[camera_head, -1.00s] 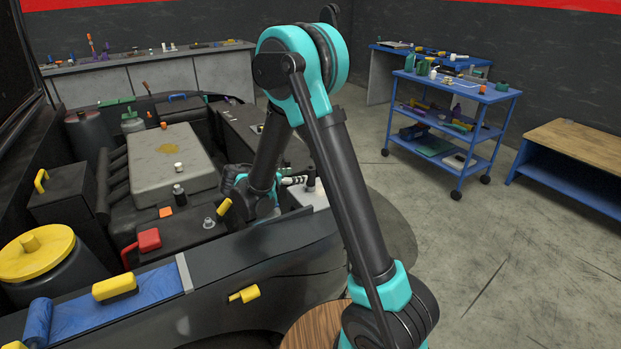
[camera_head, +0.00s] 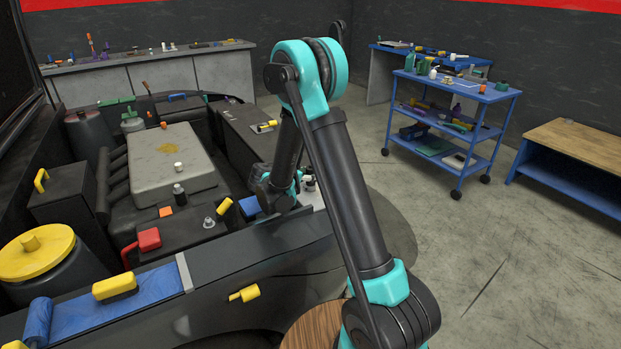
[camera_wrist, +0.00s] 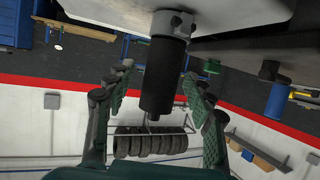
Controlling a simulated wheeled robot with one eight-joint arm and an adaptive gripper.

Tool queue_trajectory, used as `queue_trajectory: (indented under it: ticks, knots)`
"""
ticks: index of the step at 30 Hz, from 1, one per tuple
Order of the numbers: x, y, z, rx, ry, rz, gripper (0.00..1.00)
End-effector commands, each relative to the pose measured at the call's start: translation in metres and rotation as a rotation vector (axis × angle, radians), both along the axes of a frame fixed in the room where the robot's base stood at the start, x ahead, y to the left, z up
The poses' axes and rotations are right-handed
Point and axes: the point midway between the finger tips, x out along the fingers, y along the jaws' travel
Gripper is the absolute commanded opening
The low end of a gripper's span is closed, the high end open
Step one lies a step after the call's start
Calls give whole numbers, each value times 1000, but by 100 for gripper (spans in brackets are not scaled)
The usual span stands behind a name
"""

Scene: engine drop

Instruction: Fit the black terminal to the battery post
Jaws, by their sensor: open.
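In the wrist view, a black cylinder with a grey clamp-like end, apparently the black terminal (camera_wrist: 157,90), stands between the fingers of my gripper (camera_wrist: 158,108). The fingers are open, one on each side with gaps, and do not visibly grip it. Its grey end is against a pale surface. In the head view, the dark battery (camera_head: 178,236) has a grey round post (camera_head: 209,222) on its top and a red terminal cover (camera_head: 149,239) at its left. My wrist is right of the battery, over a pale ledge; my fingertips are not clear there.
A blue block (camera_head: 249,206) lies between the battery and my wrist. A grey engine cover (camera_head: 170,160) is behind the battery. The dark front rail (camera_head: 240,256) runs in front, with a blue cloth (camera_head: 75,300) on it. A blue cart (camera_head: 455,125) stands apart at right.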

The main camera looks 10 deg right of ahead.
Motion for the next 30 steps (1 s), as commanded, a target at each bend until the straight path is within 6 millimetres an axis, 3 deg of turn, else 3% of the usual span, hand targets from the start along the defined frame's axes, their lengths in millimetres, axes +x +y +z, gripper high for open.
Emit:
queue_trajectory:
  ticks: [3, 16, 30]
  knots:
    - [0, 0, 0, 0, 0, 0, 54]
    - [0, 0, 0, 0, 0, 0, 0]
    - [0, 0, 9, 0, 0, 0, 0]
